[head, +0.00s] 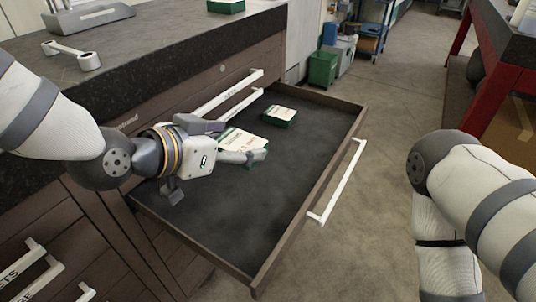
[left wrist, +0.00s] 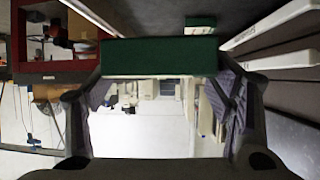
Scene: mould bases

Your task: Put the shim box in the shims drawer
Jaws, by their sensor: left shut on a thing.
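A green box with a white, printed top (head: 240,142) is held in my left gripper (head: 238,142). Its green side (left wrist: 160,57) spans the two fingers in the left wrist view. The gripper is shut on this box, over the inside of an open drawer (head: 225,200); I cannot tell whether the box touches the drawer floor. A second green-and-white box (head: 280,116) lies in the drawer towards its far end, and it also shows in the left wrist view (left wrist: 200,23). The drawer's label is not readable. My right gripper is out of view; only the right arm shows.
The drawer has a white bar handle (head: 339,182) on its front. Closed drawers with white handles sit beside it. The drawer's near part is empty.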

